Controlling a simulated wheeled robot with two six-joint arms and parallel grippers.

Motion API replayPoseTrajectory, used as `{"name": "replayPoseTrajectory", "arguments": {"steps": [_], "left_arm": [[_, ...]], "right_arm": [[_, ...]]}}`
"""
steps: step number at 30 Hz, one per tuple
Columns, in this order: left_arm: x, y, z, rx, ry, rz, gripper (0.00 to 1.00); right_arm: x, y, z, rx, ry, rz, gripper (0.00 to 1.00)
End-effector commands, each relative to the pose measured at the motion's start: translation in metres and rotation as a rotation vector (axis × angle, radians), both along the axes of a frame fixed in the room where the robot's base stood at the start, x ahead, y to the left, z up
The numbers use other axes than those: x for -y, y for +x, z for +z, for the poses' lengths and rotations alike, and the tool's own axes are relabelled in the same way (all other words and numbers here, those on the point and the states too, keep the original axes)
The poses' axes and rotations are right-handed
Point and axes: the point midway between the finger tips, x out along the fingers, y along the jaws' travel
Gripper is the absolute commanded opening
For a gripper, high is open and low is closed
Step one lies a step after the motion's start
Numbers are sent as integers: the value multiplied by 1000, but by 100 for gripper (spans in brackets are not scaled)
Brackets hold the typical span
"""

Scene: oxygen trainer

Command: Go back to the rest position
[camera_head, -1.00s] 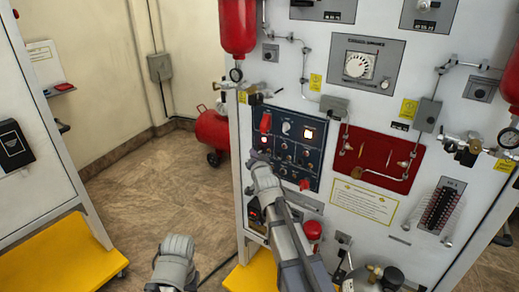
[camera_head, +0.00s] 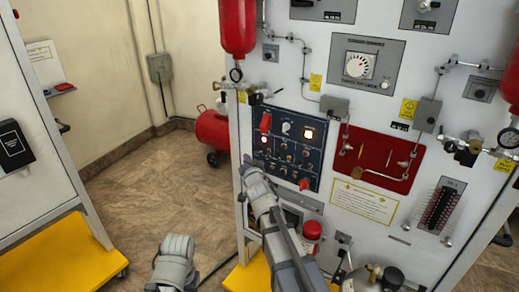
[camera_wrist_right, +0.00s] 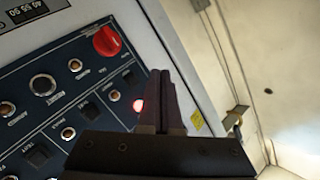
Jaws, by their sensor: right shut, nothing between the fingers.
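My right gripper (camera_head: 247,163) is in front of the lower left edge of the dark blue switch panel (camera_head: 284,176) in the head view. In the right wrist view its two dark fingers (camera_wrist_right: 165,102) are together, with nothing between them. I cannot tell from the views whether the fingertips touch anything. Of my left arm, a grey part (camera_head: 175,262) shows at the bottom of the head view; its gripper fingers do not show.
The white trainer board (camera_head: 400,40) carries red cylinders (camera_head: 237,27), valves and a red plate (camera_head: 381,158). A red tank (camera_head: 212,130) stands on the floor behind. A white cabinet (camera_head: 35,185) with a yellow base (camera_head: 65,250) is at left. Brown floor between is clear.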

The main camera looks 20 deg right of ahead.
Motion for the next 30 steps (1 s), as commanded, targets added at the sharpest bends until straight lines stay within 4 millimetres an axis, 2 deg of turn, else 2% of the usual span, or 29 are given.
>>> {"name": "replayPoseTrajectory", "arguments": {"steps": [8, 11, 14, 17, 20, 21, 24, 27, 30], "left_arm": [[0, 0, 1, 0, 0, 0, 50], [0, 0, 6, 0, 0, 0, 50], [0, 0, 14, 0, 0, 0, 50], [0, 0, 23, 0, 0, 0, 50], [0, 0, 30, 0, 0, 0, 50], [0, 0, 33, 0, 0, 0, 50], [0, 0, 40, 0, 0, 0, 50], [0, 0, 44, 0, 0, 0, 50], [0, 0, 47, 0, 0, 0, 50]], "right_arm": [[-3, -2, -2, -19, -8, 0, 0], [-15, -15, -17, -113, -52, 1, 0], [-38, -43, -45, -302, -139, 23, 0], [-67, -86, -79, -541, -253, 95, 0], [-96, -141, -108, -781, -369, 213, 0], [-106, -164, -117, -872, -415, 273, 0], [-129, -222, -132, -1076, -516, 434, 0], [-144, -272, -138, -1231, -595, 588, 0], [-153, -309, -139, -1338, -648, 712, 0]]}}
